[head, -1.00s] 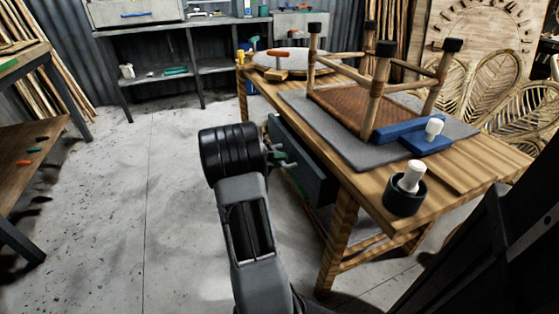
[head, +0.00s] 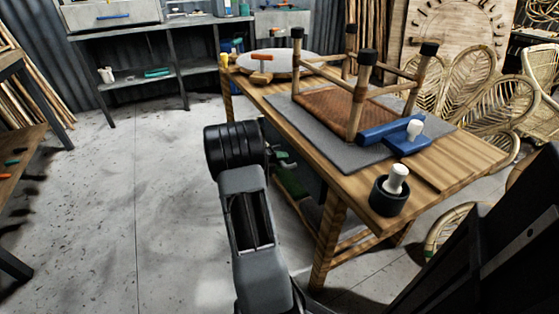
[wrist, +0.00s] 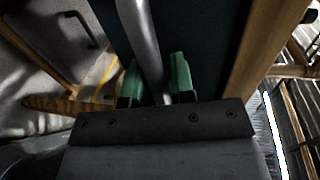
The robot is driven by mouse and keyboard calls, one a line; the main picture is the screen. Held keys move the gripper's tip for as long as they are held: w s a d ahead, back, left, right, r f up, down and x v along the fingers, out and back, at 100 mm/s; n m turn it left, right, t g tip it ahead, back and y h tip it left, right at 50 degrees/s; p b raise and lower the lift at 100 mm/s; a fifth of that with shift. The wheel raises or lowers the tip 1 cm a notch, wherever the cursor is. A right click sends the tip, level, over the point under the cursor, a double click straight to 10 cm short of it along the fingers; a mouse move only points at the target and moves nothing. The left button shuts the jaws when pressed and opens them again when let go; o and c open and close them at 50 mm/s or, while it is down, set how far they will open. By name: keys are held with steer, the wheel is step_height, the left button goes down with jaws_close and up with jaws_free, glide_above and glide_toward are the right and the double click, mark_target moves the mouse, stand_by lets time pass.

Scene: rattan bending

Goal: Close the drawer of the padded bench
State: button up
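The padded bench is the wooden workbench with a grey mat (head: 345,153) on its top. Its dark drawer (head: 303,172) is under the near long edge, partly hidden behind my arm. In the wrist view the dark teal drawer front (wrist: 222,45) is close ahead, and a grey metal bar handle (wrist: 141,35) runs between the two green fingers of my gripper (wrist: 157,78). The fingers are apart, with a gap beside the bar. I cannot tell whether one touches it. How far the drawer stands out is hard to see.
An upturned stool frame (head: 352,105), a blue clamp block (head: 405,137) and a dark cup with a white peg (head: 390,190) are on the bench. A grey shelf unit (head: 160,75) stands at the back. The floor left of the bench is clear.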

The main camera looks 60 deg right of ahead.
steer(key=o, duration=0.3)
steer(key=shift+a, duration=0.1)
steer(key=shift+w, duration=0.1)
steer(key=p+v, duration=0.4)
steer(key=v, duration=0.9)
steer(key=shift+w+a+p, duration=0.2)
steer(key=shift+a+p, duration=0.1)
steer(key=shift+a, duration=0.05)
